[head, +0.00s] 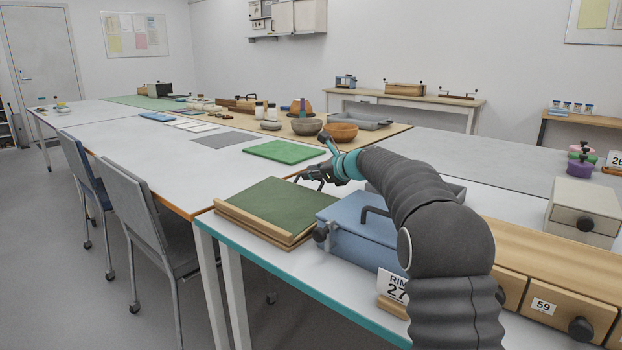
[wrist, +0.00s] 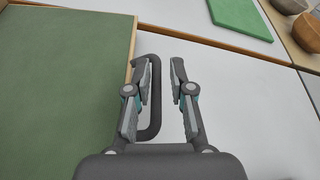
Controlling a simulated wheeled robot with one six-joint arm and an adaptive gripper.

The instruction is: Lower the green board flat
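The dark green board (head: 280,207) has a wooden lip along its front and lies on a wooden base on the near table. It looks flat or only slightly tilted; I cannot tell exactly. The board also fills the left of the wrist view (wrist: 60,90). A dark, bent handle (wrist: 155,110) stands at its right edge. My gripper (wrist: 161,66) is at that edge with its fingers apart. The handle shows between the fingers, nearer the left one, with a clear gap to the right one. In the head view my gripper (head: 312,177) is at the board's far right side.
A blue box (head: 355,238) with a dark handle stands close right of the board. A bright green mat (head: 285,151) lies beyond, with bowls (head: 341,131) behind it. Wooden drawers (head: 560,310) are at right.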

